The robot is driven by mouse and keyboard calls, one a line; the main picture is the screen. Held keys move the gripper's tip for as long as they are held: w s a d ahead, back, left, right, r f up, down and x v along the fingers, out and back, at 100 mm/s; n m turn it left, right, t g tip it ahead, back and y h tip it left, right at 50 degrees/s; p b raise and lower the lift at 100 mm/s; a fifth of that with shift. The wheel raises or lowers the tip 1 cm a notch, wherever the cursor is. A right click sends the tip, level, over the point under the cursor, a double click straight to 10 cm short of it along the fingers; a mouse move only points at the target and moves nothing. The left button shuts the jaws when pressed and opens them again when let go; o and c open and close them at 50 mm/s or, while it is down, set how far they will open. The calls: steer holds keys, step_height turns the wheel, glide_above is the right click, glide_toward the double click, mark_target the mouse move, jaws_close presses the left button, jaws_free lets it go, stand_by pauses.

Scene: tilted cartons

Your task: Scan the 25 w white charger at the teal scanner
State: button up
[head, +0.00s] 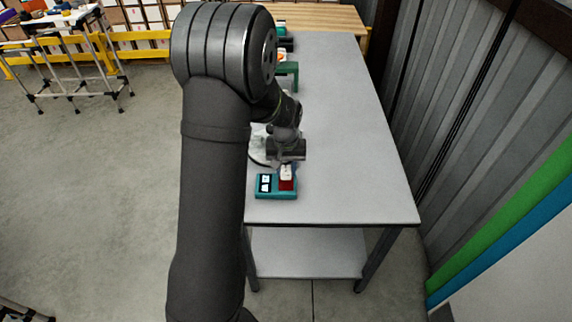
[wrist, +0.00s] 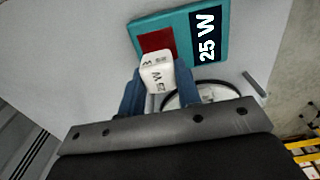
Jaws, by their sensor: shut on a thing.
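The white charger (wrist: 157,72), with dark 25 W lettering, is held between the two blue fingers of my gripper (wrist: 160,88). In the head view the charger (head: 287,172) shows as a small white block below my gripper (head: 286,162). The teal scanner (wrist: 184,31) lies on the table, with a dark panel reading 25 W and a red window (wrist: 157,42). The scanner also shows in the head view (head: 264,194). The charger overlaps the near edge of the red window in the wrist view; the gap between them cannot be told.
The grey table (head: 345,130) is clear on its right side. A round white item (wrist: 205,92) with a dark rim lies beside the scanner, partly hidden by my gripper. A green stand (head: 288,70) and other items are farther back. A corrugated wall runs along the right.

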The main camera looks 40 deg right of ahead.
stand_by(0.3)
steer(key=shift+r, duration=3.05)
